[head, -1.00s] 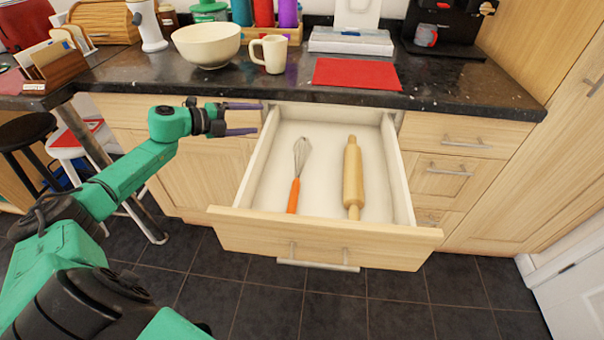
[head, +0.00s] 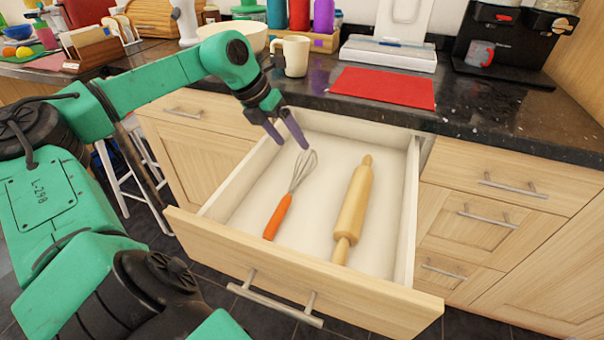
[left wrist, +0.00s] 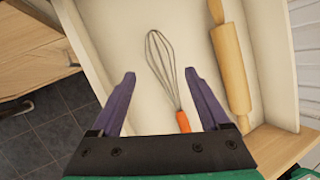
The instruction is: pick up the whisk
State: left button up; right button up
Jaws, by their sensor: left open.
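The whisk (head: 290,197) lies in the open drawer, with an orange handle toward the drawer front and wire loops toward the back. My left gripper (head: 290,142) is open and empty above the back left part of the drawer, just beyond the wire end. In the left wrist view, the whisk (left wrist: 164,70) shows between and beyond the purple fingers of my left gripper (left wrist: 160,82). The lower handle is partly hidden there by the gripper. No contact with the whisk shows. My right gripper is not in view.
A wooden rolling pin (head: 353,208) lies right of the whisk in the same drawer (head: 300,285). The drawer walls stand around both. The dark counter (head: 400,115) overhangs behind, with a mug (head: 291,56), a bowl (head: 232,36) and a red mat (head: 384,87).

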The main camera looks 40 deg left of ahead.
aim_at(303, 155)
pick_arm(q)
jog(key=p+x, duration=0.1)
jog(key=x, duration=0.3)
jog(key=shift+w+d+r, duration=0.1)
jog(key=shift+w, duration=0.05)
jog(key=shift+w+f, duration=0.1)
jog(key=shift+f, duration=0.25)
jog(key=shift+w+f, duration=0.15)
jog(key=shift+f, duration=0.3)
jog(key=shift+w+f, duration=0.2)
jog(key=shift+f, duration=0.3)
jog(key=shift+w+d+f, duration=0.3)
jog(key=shift+f, duration=0.05)
jog(key=shift+r, duration=0.1)
jog(key=c, duration=1.1)
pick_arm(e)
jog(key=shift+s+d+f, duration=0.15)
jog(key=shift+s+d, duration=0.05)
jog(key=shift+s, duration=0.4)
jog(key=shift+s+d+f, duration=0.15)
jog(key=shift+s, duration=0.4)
